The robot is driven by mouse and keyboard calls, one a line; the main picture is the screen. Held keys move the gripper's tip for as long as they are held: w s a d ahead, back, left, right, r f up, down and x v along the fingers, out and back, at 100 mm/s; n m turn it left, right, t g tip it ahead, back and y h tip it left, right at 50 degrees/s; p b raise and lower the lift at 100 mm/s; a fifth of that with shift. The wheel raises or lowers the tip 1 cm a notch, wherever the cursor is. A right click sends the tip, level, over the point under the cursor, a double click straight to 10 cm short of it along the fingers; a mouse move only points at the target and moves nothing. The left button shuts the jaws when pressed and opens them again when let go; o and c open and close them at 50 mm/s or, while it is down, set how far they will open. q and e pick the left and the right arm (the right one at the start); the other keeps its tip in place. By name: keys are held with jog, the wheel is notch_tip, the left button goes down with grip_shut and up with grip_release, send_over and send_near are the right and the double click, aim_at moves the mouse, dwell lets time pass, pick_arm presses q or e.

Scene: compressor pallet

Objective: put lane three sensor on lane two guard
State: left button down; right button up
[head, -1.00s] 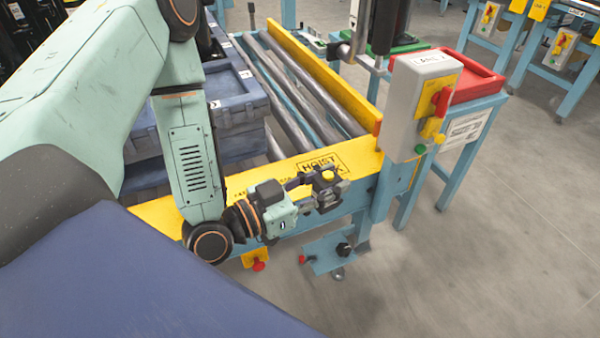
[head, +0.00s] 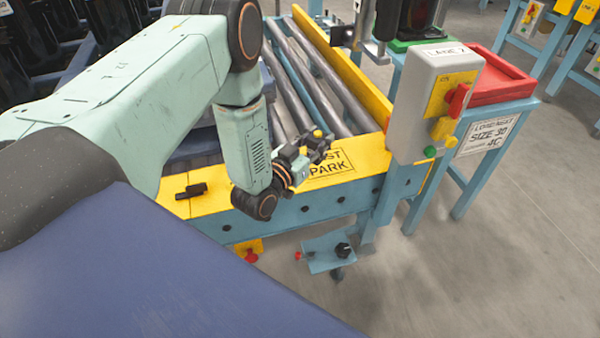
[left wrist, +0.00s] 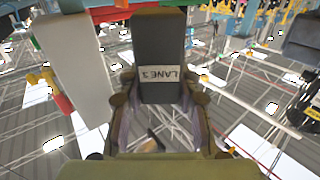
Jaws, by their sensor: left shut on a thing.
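The lane three sensor is a dark box with a white "LANE 3" label (left wrist: 163,72), upside down in the left wrist view. It sits between the fingers of my left gripper (left wrist: 158,115), which is shut on it. In the head view my left gripper (head: 300,150) is over the yellow front plate, beside the "HOIST PARK" marking; the sensor is too small to make out there. The yellow guard (head: 345,72) runs along the right side of the rollers, behind the control box labelled "LANE 2" (head: 430,105). My right gripper is not in view.
A small black piece (head: 191,190) lies on the yellow front plate (head: 225,200), left of my arm. A red tray (head: 500,75) stands on a blue stand at right. A blue bracket with a black knob (head: 330,253) is low in front.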

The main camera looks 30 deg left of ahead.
pick_arm(q)
jog(key=w+a+n+y, duration=0.1)
jog(key=w+a+y, duration=0.1)
jog(key=w, duration=0.2)
jog(key=b, duration=0.3)
send_over(313, 173)
notch_tip(313, 173, down, 6)
jog(key=shift+s+f+n+y+b, duration=0.1)
jog(key=shift+f+n+y+b, duration=0.35)
jog(key=shift+f, duration=0.45)
jog(key=shift+f+b, duration=0.6)
jog(key=shift+f, duration=0.8)
jog(key=shift+f, duration=0.15)
jog(key=c, duration=1)
grip_release()
jog(key=shift+o, duration=0.2)
